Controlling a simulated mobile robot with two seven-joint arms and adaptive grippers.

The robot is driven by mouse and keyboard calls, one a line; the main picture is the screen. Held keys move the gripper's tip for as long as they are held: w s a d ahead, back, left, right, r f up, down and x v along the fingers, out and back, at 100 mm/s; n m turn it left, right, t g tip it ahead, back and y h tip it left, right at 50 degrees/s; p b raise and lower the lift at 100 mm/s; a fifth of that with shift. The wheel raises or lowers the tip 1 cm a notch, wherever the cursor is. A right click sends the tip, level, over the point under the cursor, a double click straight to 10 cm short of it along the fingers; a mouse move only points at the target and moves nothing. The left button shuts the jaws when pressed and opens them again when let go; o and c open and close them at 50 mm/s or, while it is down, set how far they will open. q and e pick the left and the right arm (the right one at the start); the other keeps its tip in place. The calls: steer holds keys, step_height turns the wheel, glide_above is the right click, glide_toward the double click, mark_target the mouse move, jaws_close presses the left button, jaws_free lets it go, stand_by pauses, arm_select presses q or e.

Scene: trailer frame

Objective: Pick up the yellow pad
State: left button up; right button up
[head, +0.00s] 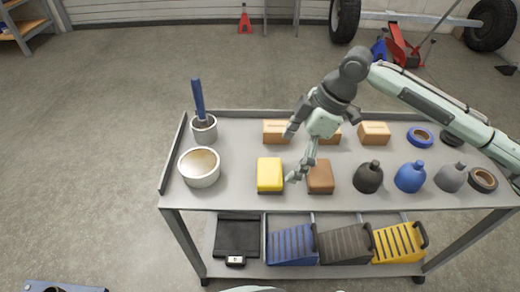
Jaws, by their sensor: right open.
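The yellow pad (270,174) is a yellow block with a dark base, standing on the top of the grey cart (235,200). A brown pad (320,176) of similar shape stands to its right, with a gap between them. My right gripper (293,177) is open and empty, pointing down over the gap between the two pads. Its fingers are just right of the yellow pad and do not hold it. The right arm comes in from the right and partly covers a box behind. My left gripper is not in view.
Several cardboard boxes (374,133) stand in a row behind the pads. Dark and blue bottles (410,177) and tape rolls (420,137) stand at right. A white bowl (199,167) and a brush in a pot (203,128) are at left.

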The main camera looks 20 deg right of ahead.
mark_target(270, 171)
steer(key=shift+w+a+f, duration=0.1)
steer(key=shift+w, duration=0.25)
steer(key=shift+w+a+f, duration=0.15)
steer(key=shift+f, duration=0.15)
steer(key=x, duration=0.2)
steer(key=shift+a+f, duration=0.15)
steer(key=shift+a, duration=0.2)
steer(key=x, duration=0.3)
steer(key=shift+w+a+f, duration=0.1)
steer(key=shift+a+f, duration=0.1)
steer(key=shift+a, duration=0.15)
steer(key=shift+f, duration=0.25)
steer(key=shift+w, duration=0.1)
steer(key=c, duration=1.2)
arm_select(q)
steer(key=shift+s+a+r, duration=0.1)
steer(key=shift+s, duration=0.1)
arm_select(e)
steer(key=shift+r, duration=0.1)
